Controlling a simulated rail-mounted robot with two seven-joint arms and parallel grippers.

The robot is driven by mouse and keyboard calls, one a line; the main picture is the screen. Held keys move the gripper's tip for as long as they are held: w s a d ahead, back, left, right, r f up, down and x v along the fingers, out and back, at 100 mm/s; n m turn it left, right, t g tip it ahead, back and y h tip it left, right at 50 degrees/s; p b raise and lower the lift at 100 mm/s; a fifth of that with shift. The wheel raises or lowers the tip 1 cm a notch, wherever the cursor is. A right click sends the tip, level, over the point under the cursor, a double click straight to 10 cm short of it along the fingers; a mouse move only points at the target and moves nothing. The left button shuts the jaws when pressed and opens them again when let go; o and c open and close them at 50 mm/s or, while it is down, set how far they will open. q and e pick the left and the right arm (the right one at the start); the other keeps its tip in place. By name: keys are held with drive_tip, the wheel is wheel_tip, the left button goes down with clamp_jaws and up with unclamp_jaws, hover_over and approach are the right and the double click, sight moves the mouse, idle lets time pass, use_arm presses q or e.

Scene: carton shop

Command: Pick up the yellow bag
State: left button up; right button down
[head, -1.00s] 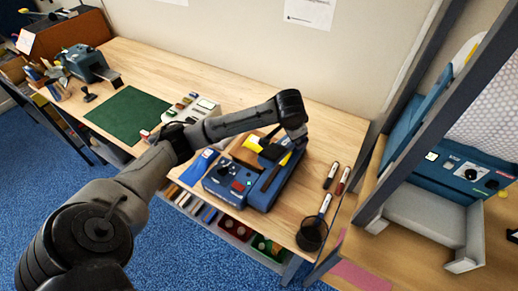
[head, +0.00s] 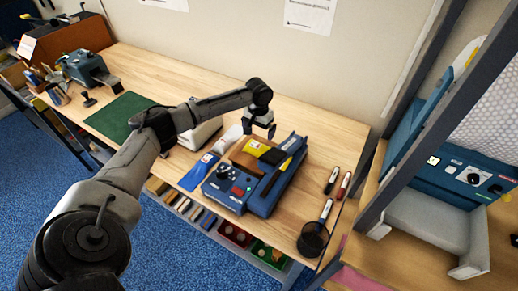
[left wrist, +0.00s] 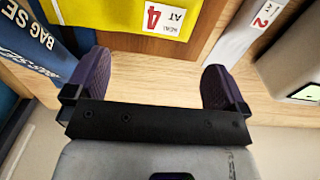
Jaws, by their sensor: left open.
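My left gripper (head: 261,131) is open and empty, just behind the yellow bag. In the left wrist view, the yellow bag (left wrist: 100,14) shows at the top edge with a white label reading 4. It lies beyond the two spread fingers (left wrist: 153,78), with no part of it between them. My right gripper is not in view.
A white piece (head: 228,140) lies just left of the yellow bag. A green mat (head: 116,117) lies at the left. The bench behind my gripper is clear.

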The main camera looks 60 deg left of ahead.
sight(259, 142)
use_arm(q)
drive_tip(key=shift+s+d+f+p, duration=0.1)
drive_tip(key=shift+f+p, duration=0.2)
drive_tip(key=shift+f, duration=1.25)
drive_tip(key=shift+s+d+f+p, duration=0.1)
drive_tip(key=shift+f+p, duration=0.2)
drive_tip(key=shift+f, duration=1.2)
drive_tip(key=shift+w, duration=0.1)
drive_tip(key=shift+c, duration=0.5)
drive_tip(key=c, duration=0.8)
drive_tip(key=shift+o, duration=0.2)
drive_tip(key=shift+r, duration=0.1)
